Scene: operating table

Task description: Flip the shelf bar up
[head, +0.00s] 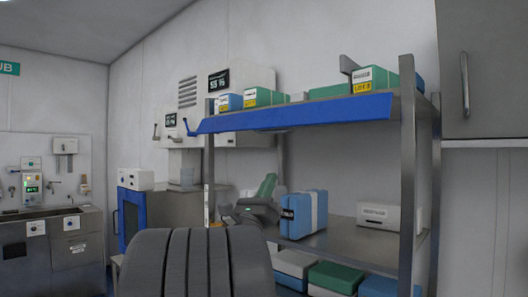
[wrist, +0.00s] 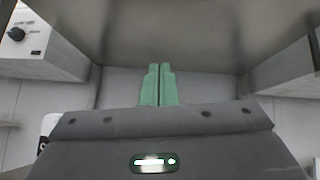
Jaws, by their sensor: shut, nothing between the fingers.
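The shelf bar (head: 290,116) is a long blue bar along the front edge of the rack's top shelf in the head view. My gripper (head: 268,186) has green fingers and is below the bar, left of the blue case, apart from the bar. In the wrist view its two green fingers (wrist: 159,84) lie side by side, shut and empty. The bar does not show in the wrist view.
The top shelf holds several boxes, including a green and white one (head: 374,79). A blue case (head: 303,213) and a white device (head: 379,215) stand on the middle shelf. A metal upright (head: 407,180) stands at the right. In the wrist view a grey surface (wrist: 170,30) spans above the fingers.

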